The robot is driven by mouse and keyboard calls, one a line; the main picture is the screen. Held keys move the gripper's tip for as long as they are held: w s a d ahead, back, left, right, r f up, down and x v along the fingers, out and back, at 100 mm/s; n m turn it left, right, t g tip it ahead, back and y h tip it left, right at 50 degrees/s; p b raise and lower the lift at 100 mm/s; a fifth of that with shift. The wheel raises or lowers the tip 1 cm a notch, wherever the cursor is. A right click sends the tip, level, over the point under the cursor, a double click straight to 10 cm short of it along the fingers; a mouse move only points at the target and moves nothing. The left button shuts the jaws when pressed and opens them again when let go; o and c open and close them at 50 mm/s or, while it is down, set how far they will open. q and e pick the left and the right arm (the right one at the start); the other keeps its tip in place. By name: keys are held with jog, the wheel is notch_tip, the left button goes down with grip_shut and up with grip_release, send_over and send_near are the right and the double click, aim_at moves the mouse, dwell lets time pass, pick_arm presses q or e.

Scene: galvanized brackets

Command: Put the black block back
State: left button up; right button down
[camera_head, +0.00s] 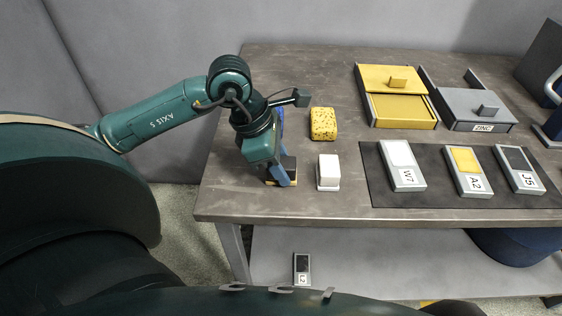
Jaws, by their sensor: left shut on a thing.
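My left gripper (281,174) is at the left part of the workbench, pointing down, with blue fingers. It is shut on a black block (289,163) with a tan lower edge. The fingers hide much of this block, and I cannot tell whether it touches the bench top. A white block (328,172) stands just right of the gripper, apart from it. A yellow speckled sponge-like block (323,124) lies behind the white one. My right gripper is not in view.
A dark mat (378,189) holds grey holders marked W7 (402,166), A2 (467,171) and J5 (519,169). Behind are a yellow box (403,112) and a grey box marked ZINC (474,109). A small labelled holder (302,268) lies on the lower shelf (370,265).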

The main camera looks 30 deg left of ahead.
pick_arm(q)
jog(key=shift+f, duration=0.25)
jog(key=o, duration=0.9)
jog(key=shift+r, duration=0.1)
jog(key=shift+o, duration=0.2)
jog(key=shift+a+r, duration=0.1)
jog(key=shift+r, duration=0.4)
jog(key=v, duration=1.1)
jog(key=shift+p, duration=0.3)
jog(key=shift+s+r, duration=0.1)
jog(key=shift+r, duration=0.05)
